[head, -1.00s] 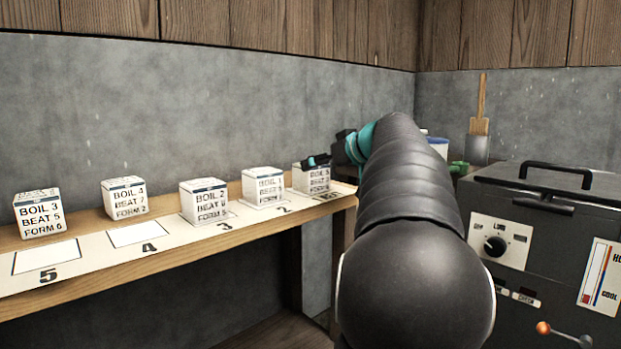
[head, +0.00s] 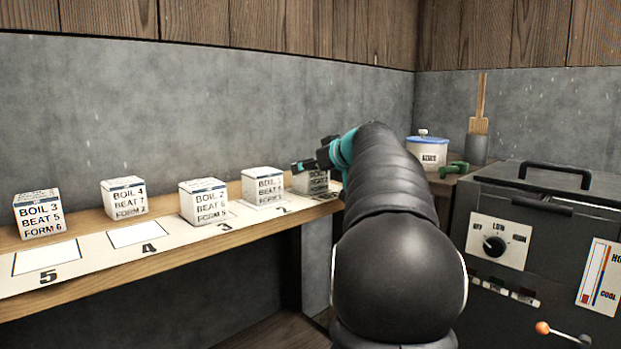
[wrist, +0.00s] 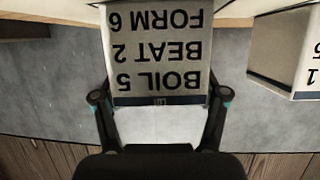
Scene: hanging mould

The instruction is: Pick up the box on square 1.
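The rightmost white box (head: 312,183) on the shelf stands past the number 2, partly behind my gripper. The number 1 and its square are hidden in the head view. In the wrist view the box (wrist: 160,50) shows upside down, reading BOIL 5, BEAT 2, FORM 6. My gripper (head: 308,163) is at this box, near its top in the head view. In the wrist view its two fingers (wrist: 161,98) are spread on either side of the box, with small gaps showing. I cannot tell how far they reach along it.
A neighbouring box (head: 263,186) stands close on the left at square 2, and shows at the right of the wrist view (wrist: 282,50). More boxes stand further left along the wooden shelf (head: 150,250). A lidded pot (head: 428,153) and a dark machine (head: 560,200) are at right.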

